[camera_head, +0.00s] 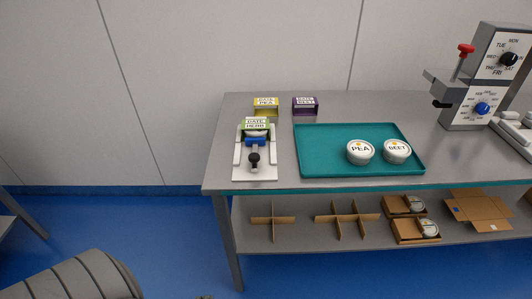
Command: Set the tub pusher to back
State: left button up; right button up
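The tub pusher (241,174) stands at the left end of the table, a white base with two raised side rails. Its blue slide block (256,141) lies between the rails near the far end, and its black knob (254,159) sits in front of the block, over the middle of the base. A green carrier labelled DATE HERB (256,123) is right behind the block; whether they touch is hard to tell. Neither gripper is in view; only a grey part of my arm shows at the lower left.
Yellow (265,112) and purple (305,112) carriers stand at the table's back. A teal tray (320,165) holds PEA (360,158) and BEET (397,154) tubs. A dial machine (470,106) stands right. The lower shelf (290,241) holds cardboard pieces.

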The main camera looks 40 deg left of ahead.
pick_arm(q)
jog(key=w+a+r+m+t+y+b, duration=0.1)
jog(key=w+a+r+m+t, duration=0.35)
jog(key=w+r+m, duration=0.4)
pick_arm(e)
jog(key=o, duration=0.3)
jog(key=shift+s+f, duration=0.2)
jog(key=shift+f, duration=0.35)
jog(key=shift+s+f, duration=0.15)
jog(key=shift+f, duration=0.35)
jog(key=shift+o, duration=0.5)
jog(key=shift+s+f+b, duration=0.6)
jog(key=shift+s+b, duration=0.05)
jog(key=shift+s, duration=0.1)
pick_arm(q)
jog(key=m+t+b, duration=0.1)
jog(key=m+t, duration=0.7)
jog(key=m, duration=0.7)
send_near(252, 161)
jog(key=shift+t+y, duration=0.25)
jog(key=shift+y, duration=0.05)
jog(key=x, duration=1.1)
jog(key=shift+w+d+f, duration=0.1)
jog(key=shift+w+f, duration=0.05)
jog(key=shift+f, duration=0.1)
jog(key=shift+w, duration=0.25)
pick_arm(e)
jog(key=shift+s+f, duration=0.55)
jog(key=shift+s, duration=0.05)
